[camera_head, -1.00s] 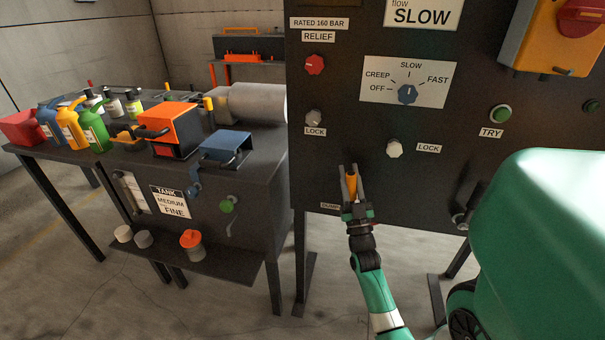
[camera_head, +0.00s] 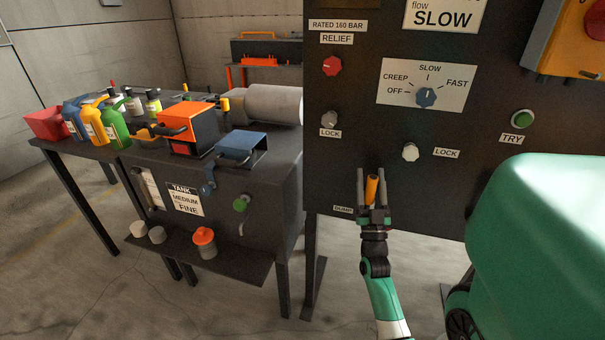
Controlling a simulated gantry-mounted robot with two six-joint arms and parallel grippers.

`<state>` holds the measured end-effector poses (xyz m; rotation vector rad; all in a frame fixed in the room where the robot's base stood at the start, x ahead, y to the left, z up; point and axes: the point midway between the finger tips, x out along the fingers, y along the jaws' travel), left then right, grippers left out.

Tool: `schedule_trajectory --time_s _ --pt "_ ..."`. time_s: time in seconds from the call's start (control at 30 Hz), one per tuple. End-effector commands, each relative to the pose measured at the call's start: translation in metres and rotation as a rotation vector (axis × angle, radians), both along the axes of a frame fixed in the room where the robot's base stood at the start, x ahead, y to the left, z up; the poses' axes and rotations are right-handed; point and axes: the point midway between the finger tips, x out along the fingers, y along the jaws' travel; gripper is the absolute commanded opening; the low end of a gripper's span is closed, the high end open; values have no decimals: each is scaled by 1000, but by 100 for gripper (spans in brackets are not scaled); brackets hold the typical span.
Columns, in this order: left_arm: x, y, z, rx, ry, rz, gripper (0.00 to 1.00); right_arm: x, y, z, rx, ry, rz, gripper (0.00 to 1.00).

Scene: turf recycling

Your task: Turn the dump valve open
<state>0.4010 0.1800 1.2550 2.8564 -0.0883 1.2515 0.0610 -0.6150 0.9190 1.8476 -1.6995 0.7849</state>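The dump valve shows as an orange handle (camera_head: 371,188) low on the dark panel, pointing up and tilted slightly. A small label (camera_head: 343,209), partly readable, sits to its left. My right gripper (camera_head: 373,186) reaches up from below, with one finger on each side of the handle. The fingers stand apart, with a gap visible on the handle's right side; the left finger looks close to it, and I cannot tell if it touches. The valve's base is hidden behind the gripper. My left gripper is not in view.
A bench (camera_head: 270,180) with bottles and an orange box (camera_head: 190,128) stands left.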

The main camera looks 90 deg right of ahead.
Motion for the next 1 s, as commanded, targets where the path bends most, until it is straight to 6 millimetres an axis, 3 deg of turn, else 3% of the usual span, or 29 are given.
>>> schedule_trajectory --time_s 0.37,0.8,1.0 --pt "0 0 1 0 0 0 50 0 4 -2 -2 3 -1 62" --pt "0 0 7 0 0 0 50 -4 67 -68 2 3 0 62" --pt "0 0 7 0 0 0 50 -6 81 -81 -1 2 -1 62"
